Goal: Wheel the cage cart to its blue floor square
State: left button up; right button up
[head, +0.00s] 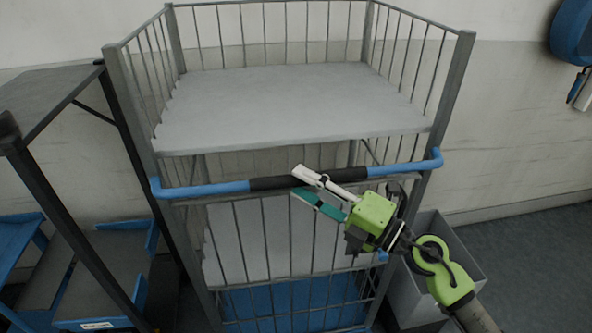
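The cage cart (290,105) stands upright in the middle of the head view, with grey wire sides and pale shelves. Its blue push handle (215,189) with black grips runs across the front. My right gripper (299,184) is at the handle's middle, fingers apart. Its white finger overlaps the black grip and its green finger is below the bar. I cannot tell whether either finger touches it. A blue surface (290,303) shows through the lower wires; I cannot tell whether it is the floor square or part of the cart. My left gripper is out of view.
A dark-framed rack (52,88) with blue trays (100,268) stands close on the left. A grey bin (428,290) is at the cart's lower right, partly behind my arm. A pale wall is behind. Dark floor (540,255) is clear at right.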

jog(key=shift+x, duration=1.3)
grip_shut()
jog(key=shift+f, duration=0.1)
